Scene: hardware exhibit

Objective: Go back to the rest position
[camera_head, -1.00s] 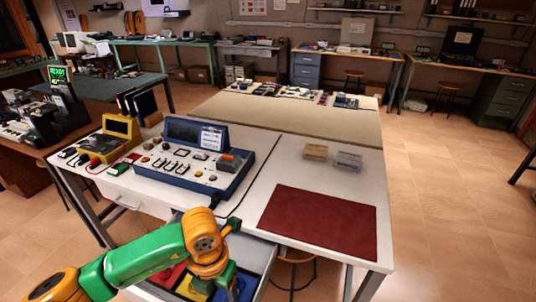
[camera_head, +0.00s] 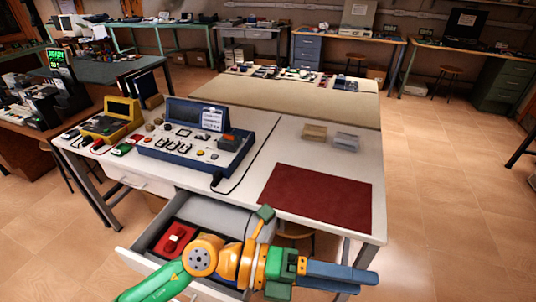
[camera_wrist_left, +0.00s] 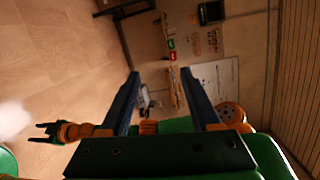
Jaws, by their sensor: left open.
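My left gripper (camera_head: 372,278) shows at the lower middle of the head view, its dark blue fingers pointing right. It is in front of the table's front edge and beside the open drawer (camera_head: 135,262). In the left wrist view its two fingers (camera_wrist_left: 160,72) stand wide apart with nothing between them, so it is open and empty. A small green and orange arm with a dark end (camera_wrist_left: 45,131) shows at the left of the wrist view, seemingly my right one; its jaws are too small to judge.
The white table (camera_head: 255,195) carries a blue console (camera_head: 190,150), a yellow device (camera_head: 110,125) and a red mat (camera_head: 318,198). The drawer holds a red tray (camera_head: 177,238), partly hidden by my left arm. Open floor (camera_head: 450,200) lies right of the table.

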